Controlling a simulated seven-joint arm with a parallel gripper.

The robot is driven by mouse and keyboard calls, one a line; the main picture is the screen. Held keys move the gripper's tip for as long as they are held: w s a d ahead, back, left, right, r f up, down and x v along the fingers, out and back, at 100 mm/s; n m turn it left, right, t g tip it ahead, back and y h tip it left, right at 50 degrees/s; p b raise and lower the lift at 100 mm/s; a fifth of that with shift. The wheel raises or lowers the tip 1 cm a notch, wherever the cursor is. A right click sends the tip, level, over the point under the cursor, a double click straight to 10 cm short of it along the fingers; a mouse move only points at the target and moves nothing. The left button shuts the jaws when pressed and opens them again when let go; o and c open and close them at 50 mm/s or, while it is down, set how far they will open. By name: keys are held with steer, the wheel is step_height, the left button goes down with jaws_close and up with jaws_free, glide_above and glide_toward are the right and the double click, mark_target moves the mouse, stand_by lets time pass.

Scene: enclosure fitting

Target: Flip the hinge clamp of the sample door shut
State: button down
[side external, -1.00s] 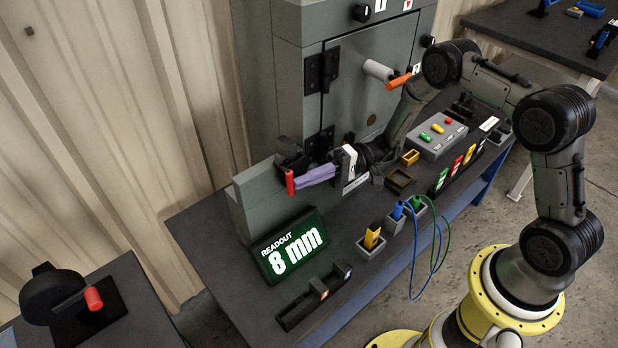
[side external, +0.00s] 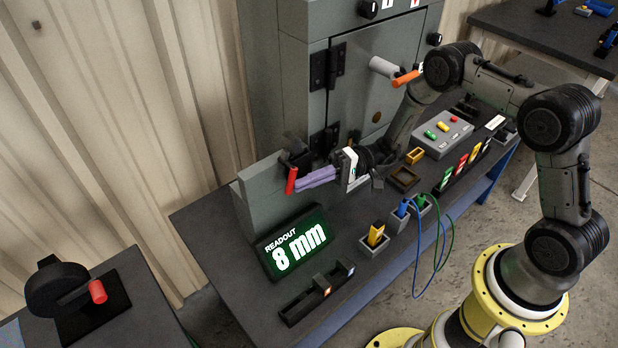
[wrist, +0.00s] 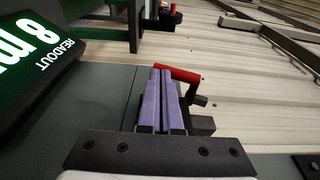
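The black hinge clamp (side external: 298,160) with a red handle (side external: 291,180) sits at the top of a grey block (side external: 262,205), beside the lower hinge of the grey cabinet door (side external: 385,75). The red handle stands close to upright with a slight tilt. My gripper (side external: 300,183) has purple fingers reaching left, with their tips at the handle. In the wrist view the two fingers (wrist: 161,72) lie side by side with only a thin gap. The red handle (wrist: 180,74) crosses at their tips, not between them. Whether they touch it is unclear.
A black rail holder (side external: 318,292), a yellow part in a socket (side external: 375,235) and plugs with blue and green cables stand nearby. Another red-handled device (side external: 70,292) is on the left table.

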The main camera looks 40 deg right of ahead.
steer(key=a+m+t+y, duration=0.1)
steer(key=a+y, duration=0.2)
steer(key=a, duration=0.3)
steer(key=shift+a+r+y, duration=0.2)
steer(key=shift+r+y, duration=0.1)
steer(key=shift+r, duration=0.15)
stand_by(0.4)
steer(key=shift+a+r+y, duration=0.1)
steer(key=shift+r+y, duration=0.1)
steer(key=shift+y, duration=0.3)
stand_by(1.8)
steer(key=v, duration=1.3)
steer(key=shift+s+d, duration=0.2)
steer(key=shift+d, duration=0.15)
steer(key=shift+f, duration=0.15)
